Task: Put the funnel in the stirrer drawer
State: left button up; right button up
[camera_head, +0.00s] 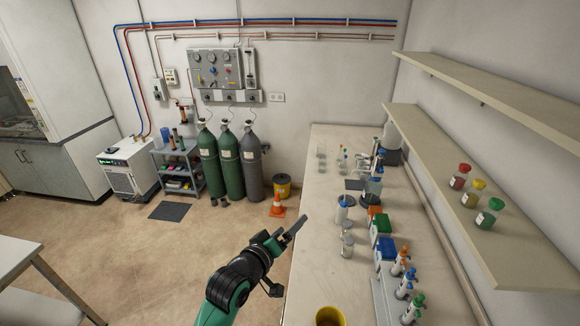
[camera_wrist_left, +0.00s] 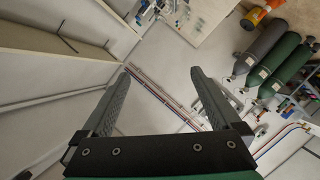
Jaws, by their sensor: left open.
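I cannot make out a funnel or the stirrer drawer in either view. My left gripper (camera_head: 288,243) is in the air beside the left edge of the long bench (camera_head: 325,205). In the left wrist view, its two fingers (camera_wrist_left: 161,74) are spread wide with nothing between them. My right gripper is in neither view.
Bottles and pipette-like tools stand along the bench, including a blue-topped box (camera_head: 386,250) and a green-topped box (camera_head: 381,225). A yellow container (camera_head: 329,317) is at the bottom.

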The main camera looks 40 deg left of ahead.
pick_arm(q)
jog(key=s+d+r+m+t+h, duration=0.1)
jog(key=d+r+m+t, duration=0.25)
jog(key=r, duration=0.65)
jog(key=d+r+m+t, duration=0.2)
jog(key=d+r, duration=0.2)
jog(key=r, duration=0.7)
jog(key=s+d+r+m+t+h, duration=0.2)
jog(key=s+d+r+m+t, duration=0.1)
jog(key=s+r, duration=0.4)
jog(key=s+d+r+m+t+h, duration=0.2)
jog(key=s+d+r+m+t, duration=0.2)
jog(key=s+r, duration=0.4)
notch_tip(320, 180, up, 6)
jog(key=shift+s+d+r+h, duration=0.15)
jog(key=shift+d+h, duration=0.15)
jog(key=shift+d, duration=0.55)
jog(key=shift+m, duration=0.25)
